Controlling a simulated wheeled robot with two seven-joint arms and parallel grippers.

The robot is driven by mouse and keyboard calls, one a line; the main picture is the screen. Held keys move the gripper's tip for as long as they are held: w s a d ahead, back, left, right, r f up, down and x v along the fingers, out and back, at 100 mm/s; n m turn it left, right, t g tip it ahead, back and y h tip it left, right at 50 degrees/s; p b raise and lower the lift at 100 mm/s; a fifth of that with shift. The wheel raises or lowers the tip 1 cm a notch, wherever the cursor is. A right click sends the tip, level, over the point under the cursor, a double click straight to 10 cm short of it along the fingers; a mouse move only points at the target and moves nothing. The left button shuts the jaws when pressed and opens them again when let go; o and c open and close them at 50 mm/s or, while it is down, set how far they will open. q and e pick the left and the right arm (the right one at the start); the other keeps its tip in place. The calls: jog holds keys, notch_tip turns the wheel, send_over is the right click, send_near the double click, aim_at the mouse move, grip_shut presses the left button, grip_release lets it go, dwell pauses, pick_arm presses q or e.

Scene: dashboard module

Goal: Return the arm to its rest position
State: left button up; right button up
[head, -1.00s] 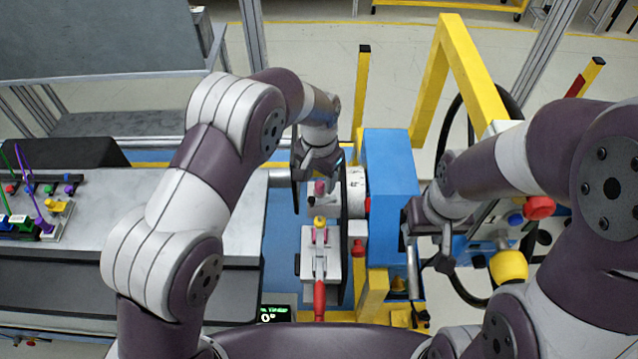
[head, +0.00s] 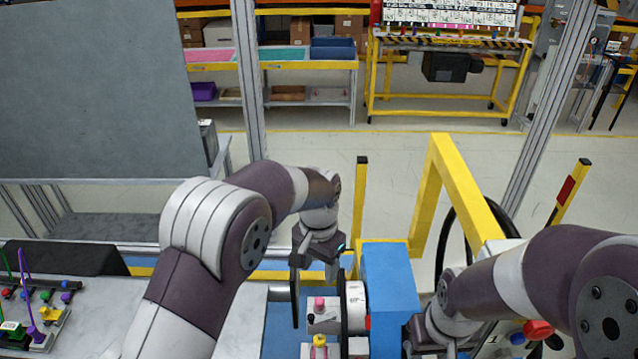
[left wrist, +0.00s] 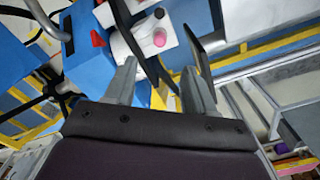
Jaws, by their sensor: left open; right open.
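My left gripper (head: 315,262) is in the middle of the head view, above the blue fixture and to the left of the blue block (head: 388,290). In the left wrist view its two fingers (left wrist: 160,85) stand apart with nothing between them. A white block with a pink knob (head: 320,304) lies just below it in the head view; the pink knob also shows in the left wrist view (left wrist: 159,39). My right gripper (head: 425,345) is at the lower right of the head view, beside the blue block, with its fingertips cut off by the lower edge.
A yellow frame (head: 428,190) and a black wheel rim (head: 445,232) stand right of the left gripper. A yellow post (head: 361,200) stands behind it. The grey table (head: 80,315) with coloured connectors is at left. Shelves (head: 305,75) are far back, beyond open floor.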

pick_arm(q)
jog(key=s+a+f+n+b, duration=0.3)
jog(key=s+a+f+b, duration=0.1)
jog(key=s+a, duration=0.5)
jog(key=s+a+f+n+t+b, duration=0.1)
jog(key=s+a+f+n+b, duration=0.2)
jog(key=s+a, duration=0.6)
notch_tip(320, 180, down, 2)
jog(key=s+b, duration=0.1)
jog(key=b, duration=0.2)
jog(key=shift+n, duration=0.4)
jog(key=shift+s+a+f, duration=0.1)
